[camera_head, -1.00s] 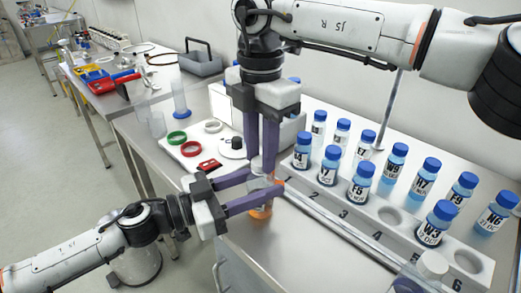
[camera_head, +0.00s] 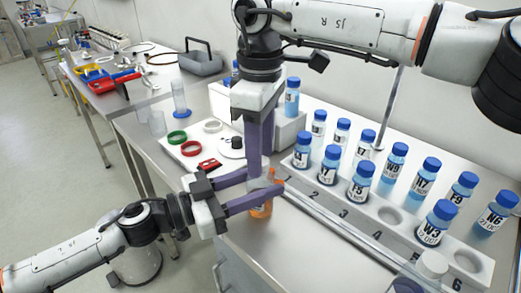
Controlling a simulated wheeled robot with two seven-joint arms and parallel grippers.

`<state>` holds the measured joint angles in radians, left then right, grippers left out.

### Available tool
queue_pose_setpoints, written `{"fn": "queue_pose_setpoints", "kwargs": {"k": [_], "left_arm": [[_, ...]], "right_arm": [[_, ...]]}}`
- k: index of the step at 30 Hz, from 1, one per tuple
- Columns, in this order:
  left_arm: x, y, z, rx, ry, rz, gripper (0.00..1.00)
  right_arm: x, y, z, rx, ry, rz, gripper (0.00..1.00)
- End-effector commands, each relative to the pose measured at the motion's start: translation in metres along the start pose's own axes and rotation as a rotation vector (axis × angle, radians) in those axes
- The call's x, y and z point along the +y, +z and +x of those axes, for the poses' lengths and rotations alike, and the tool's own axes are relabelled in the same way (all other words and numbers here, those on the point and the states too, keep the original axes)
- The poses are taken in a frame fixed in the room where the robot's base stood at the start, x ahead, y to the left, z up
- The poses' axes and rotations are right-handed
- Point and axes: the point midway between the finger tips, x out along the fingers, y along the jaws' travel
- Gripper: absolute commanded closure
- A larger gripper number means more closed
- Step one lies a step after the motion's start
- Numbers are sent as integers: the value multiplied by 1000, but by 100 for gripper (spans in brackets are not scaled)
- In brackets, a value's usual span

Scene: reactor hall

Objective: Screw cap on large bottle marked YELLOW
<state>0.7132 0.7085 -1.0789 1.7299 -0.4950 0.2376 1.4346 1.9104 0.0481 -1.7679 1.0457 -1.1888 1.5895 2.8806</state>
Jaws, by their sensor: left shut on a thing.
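A clear bottle with orange liquid (camera_head: 262,209) stands at the near edge of the bench. My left gripper (camera_head: 273,183) comes in from the left and is shut on the bottle, its purple fingers on either side. My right gripper (camera_head: 262,178) points straight down over the bottle's top. Its purple fingers line up one behind the other, so their gap is hidden. The bottle's neck and any cap are hidden by the fingers. No YELLOW marking is readable.
A numbered rack (camera_head: 345,214) with several blue-capped bottles stands to the right, with a metal rod along its front. A white tray (camera_head: 196,148) with green, white and red items lies to the left.

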Motion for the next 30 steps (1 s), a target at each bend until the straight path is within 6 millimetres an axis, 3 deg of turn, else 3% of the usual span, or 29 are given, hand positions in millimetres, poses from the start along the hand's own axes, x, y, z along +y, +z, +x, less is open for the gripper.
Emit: {"fn": "queue_pose_setpoints", "kwargs": {"k": [11,21,30], "left_arm": [[0,0,0,0,0,0,100],[0,0,0,0,0,0,100],[0,0,0,0,0,0,100]], "right_arm": [[0,0,-3,1,1,-1,55],[0,0,-42,1,2,-1,55],[0,0,-45,-1,0,-2,58]]}}
